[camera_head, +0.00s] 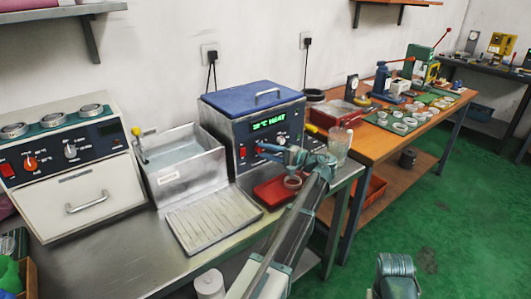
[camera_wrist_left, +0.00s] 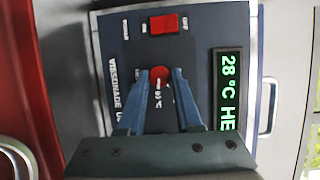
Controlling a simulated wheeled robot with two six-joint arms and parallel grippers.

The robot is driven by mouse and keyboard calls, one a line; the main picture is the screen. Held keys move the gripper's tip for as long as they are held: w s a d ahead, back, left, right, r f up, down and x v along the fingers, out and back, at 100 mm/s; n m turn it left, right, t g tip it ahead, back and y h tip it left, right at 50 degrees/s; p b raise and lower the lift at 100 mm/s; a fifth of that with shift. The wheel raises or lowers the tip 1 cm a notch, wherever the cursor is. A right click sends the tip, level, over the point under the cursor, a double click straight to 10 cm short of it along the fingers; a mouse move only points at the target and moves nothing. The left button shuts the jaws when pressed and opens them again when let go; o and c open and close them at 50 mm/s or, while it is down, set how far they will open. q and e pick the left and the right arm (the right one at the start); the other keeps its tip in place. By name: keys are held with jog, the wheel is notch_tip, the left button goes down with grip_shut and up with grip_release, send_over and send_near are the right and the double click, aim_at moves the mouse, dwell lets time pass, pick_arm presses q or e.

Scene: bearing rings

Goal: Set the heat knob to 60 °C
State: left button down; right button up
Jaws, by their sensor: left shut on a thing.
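The heat bath (camera_head: 270,128) is a metal box with a blue lid and a dark front panel. Its green display (camera_head: 270,122) reads 28 °C HEAT; in the left wrist view the display (camera_wrist_left: 228,95) is turned sideways and partly cut off. The red heat knob (camera_wrist_left: 160,75) sits on the panel below the display. My left gripper (camera_head: 262,150) reaches the panel, its blue fingers (camera_wrist_left: 162,82) on both sides of the knob, shut on it. The fingers hide part of the dial markings.
A red rocker switch (camera_wrist_left: 163,23) is beside the knob. A red tray (camera_head: 272,192) with a ring and a glass beaker (camera_head: 339,146) stand close to my left arm. A metal basin (camera_head: 183,165) and a drain tray (camera_head: 212,218) are to the left.

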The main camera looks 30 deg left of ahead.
pick_arm(q)
jog(key=c, duration=0.6)
grip_release()
jog(key=d, duration=1.4)
jog(key=shift+w+r+p, duration=0.1)
jog(key=shift+r+p, duration=0.1)
jog(key=shift+p, duration=0.1)
jog(key=shift+s+r+p, duration=0.1)
jog(key=shift+s+p, duration=0.2)
jog(key=shift+p, duration=0.05)
jog(key=s+d+h+p, duration=0.1)
jog(key=s+p, duration=0.1)
jog(key=s+d+m+h+p, duration=0.1)
jog(key=s+h+p, duration=0.1)
jog(key=s+d+f+h+p, duration=0.1)
jog(key=s+p, duration=0.2)
jog(key=shift+d+t, duration=0.3)
jog(key=shift+d, duration=0.1)
jog(key=s+d+m+h+p, duration=0.1)
jog(key=s+d+h+p, duration=0.3)
jog(key=s+d, duration=0.2)
jog(key=s+d+m+h+p, duration=0.1)
jog(key=s+d+h+p, duration=0.3)
jog(key=s, duration=0.4)
jog(key=s+d+r+h+p, duration=0.1)
jog(key=s+d+h+p, duration=0.3)
jog(key=d, duration=0.5)
jog(key=shift+s+d+m+g+p, duration=0.1)
jog(key=shift+s+m+g+p, duration=0.45)
jog(key=shift+s, duration=0.85)
